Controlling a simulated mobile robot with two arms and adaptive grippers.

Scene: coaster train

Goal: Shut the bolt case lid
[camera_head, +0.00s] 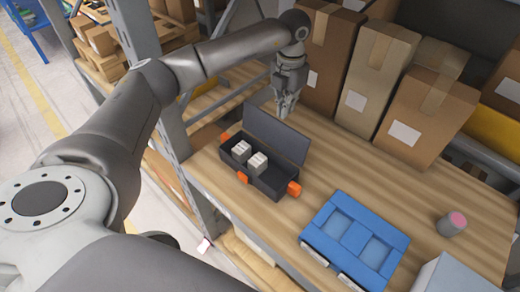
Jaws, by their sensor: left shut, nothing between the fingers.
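The bolt case (271,183) is a dark box with orange latches, standing near the front left edge of the wooden shelf. Its lid (275,135) is open and stands up along the far side. Two small pale blocks sit inside, in the left and middle part of the case. My left gripper (284,113) is shut and empty, pointing down just behind the top edge of the lid. I cannot tell whether it touches the lid. My right gripper is not in view.
Several cardboard boxes (372,78) stand along the back of the shelf, close to my left gripper. A blue case (356,238) lies to the right of the bolt case. A grey cylinder with a pink top (452,224) stands farther right. Bare wood lies between them.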

